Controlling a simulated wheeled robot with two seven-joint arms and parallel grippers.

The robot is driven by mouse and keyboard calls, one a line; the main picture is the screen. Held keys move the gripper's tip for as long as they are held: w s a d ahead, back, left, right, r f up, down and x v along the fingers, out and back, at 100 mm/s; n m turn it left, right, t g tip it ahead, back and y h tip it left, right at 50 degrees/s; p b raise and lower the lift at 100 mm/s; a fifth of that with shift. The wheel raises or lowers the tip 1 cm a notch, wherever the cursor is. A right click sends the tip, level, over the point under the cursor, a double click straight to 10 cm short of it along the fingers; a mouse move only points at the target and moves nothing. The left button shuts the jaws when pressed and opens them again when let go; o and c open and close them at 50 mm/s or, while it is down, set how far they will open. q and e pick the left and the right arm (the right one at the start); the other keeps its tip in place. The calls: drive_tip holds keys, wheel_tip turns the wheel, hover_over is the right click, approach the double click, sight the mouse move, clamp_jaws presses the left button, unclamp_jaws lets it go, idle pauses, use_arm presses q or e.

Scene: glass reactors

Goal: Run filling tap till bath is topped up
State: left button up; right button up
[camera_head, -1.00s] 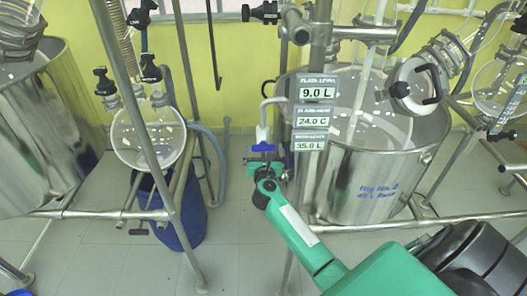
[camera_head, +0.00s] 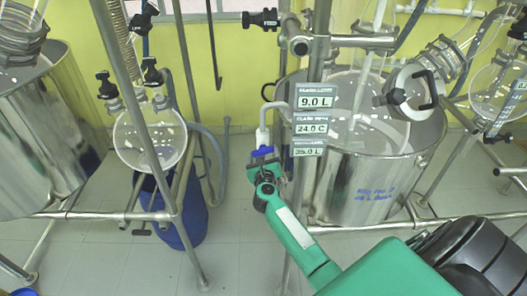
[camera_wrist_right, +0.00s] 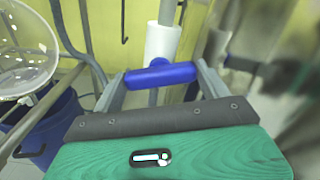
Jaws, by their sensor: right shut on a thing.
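The filling tap is a white pipe (camera_head: 262,134) with a blue handle (camera_head: 261,151), left of the steel bath (camera_head: 362,185). In the right wrist view the blue handle (camera_wrist_right: 160,75) lies crosswise between the two fingers, below a white sleeve (camera_wrist_right: 163,40). My right gripper (camera_head: 265,160) is shut on the handle; its fingers also show in the wrist view (camera_wrist_right: 160,88). Readouts in front of the bath show 9.0 L (camera_head: 311,101), 24.0 C (camera_head: 311,128) and 35.0 L (camera_head: 308,151); their small captions are blurred. My left gripper is out of view.
A round glass flask (camera_head: 150,140) hangs at left above a blue drum (camera_head: 180,212). A large steel vessel (camera_head: 40,140) stands far left. Metal frame posts (camera_head: 180,90) and a low rail (camera_head: 95,214) are nearby. Tiled floor (camera_head: 240,250) is clear at lower centre.

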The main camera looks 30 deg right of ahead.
drive_tip(key=shift+n+p, duration=0.6)
drive_tip(key=shift+n, duration=0.4)
drive_tip(key=o, duration=1)
drive_tip(key=shift+s+a, duration=0.1)
drive_tip(key=shift+b+v, duration=1.5)
drive_tip(key=shift+v, duration=5.3)
